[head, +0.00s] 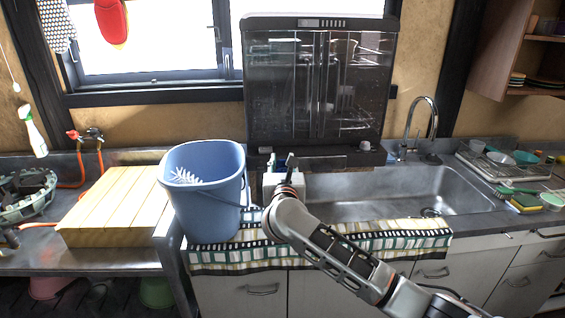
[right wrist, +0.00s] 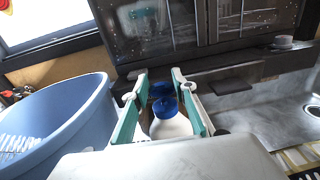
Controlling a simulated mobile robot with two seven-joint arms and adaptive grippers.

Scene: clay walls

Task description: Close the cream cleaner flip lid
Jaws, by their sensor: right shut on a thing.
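The cream cleaner (right wrist: 172,128) is a white bottle with a blue top, between the fingers of my right gripper (right wrist: 161,76) in the right wrist view. Its blue flip lid (right wrist: 161,90) shows as a second blue piece behind the round blue cap. It looks raised, but the exact angle is hard to tell. The teal-padded fingers are on both sides of the blue top, and the gripper is shut on the cleaner. In the head view my right gripper (head: 281,163) is beside the blue bucket, and the bottle is mostly hidden there. My left gripper is out of view.
A blue bucket (head: 205,215) stands close left of my right gripper. A dark glass-fronted dishwasher (head: 318,85) stands behind it. The sink (head: 385,190) lies to the right, with a checked towel (head: 400,235) along the front edge. A wooden board (head: 115,205) is further left.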

